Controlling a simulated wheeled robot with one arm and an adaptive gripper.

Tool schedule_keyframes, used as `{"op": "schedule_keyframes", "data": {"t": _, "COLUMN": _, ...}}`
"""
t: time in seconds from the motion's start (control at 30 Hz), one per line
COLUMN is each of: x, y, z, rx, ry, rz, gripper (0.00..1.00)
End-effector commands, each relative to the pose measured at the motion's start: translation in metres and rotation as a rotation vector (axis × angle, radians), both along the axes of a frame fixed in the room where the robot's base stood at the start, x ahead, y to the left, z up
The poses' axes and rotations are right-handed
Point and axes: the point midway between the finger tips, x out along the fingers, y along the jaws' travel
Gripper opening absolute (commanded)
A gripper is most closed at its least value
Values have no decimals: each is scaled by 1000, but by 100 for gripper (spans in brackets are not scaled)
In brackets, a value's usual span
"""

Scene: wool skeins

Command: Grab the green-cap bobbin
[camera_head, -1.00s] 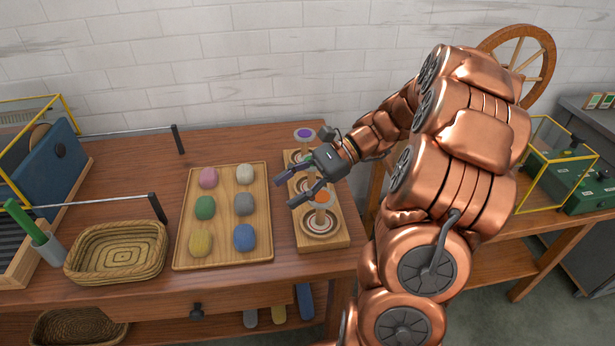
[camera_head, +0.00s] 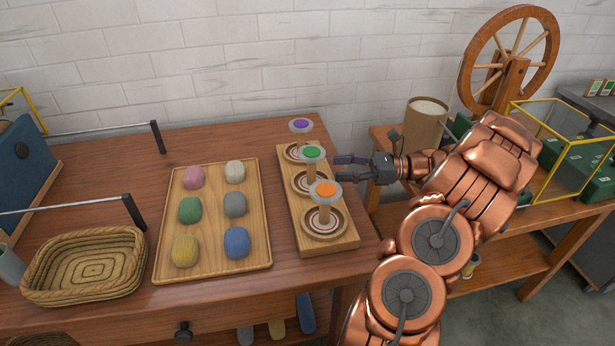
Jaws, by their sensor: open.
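The green-cap bobbin (camera_head: 312,153) stands upright in the middle round seat of a wooden rack (camera_head: 347,241). An orange-cap bobbin (camera_head: 326,190) stands in the near seat and a purple-cap bobbin (camera_head: 300,125) in the far seat. My gripper (camera_head: 340,168) is open and comes in level from the right. Its fingers point left toward the green-cap bobbin, and their tips are close beside it. I cannot tell whether a fingertip touches it or how far the fingers reach around its stem.
Left of the rack lies a wooden tray (camera_head: 211,272) with several wool skeins. A woven basket (camera_head: 85,267) and dark-ended rods (camera_head: 133,212) are farther left. A tan cylinder (camera_head: 425,125) and spinning wheel (camera_head: 510,60) stand behind my arm.

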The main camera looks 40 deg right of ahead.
Motion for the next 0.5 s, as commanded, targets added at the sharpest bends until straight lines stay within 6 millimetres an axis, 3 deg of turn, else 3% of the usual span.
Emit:
{"op": "schedule_keyframes", "data": {"t": 0.17, "x": 1, "y": 0, "z": -8, "rx": 1, "ry": -1, "rz": -5, "gripper": 54}}
{"op": "schedule_keyframes", "data": {"t": 0.5, "x": 16, "y": 24, "z": -7, "rx": 2, "ry": -1, "rz": -5, "gripper": 54}}
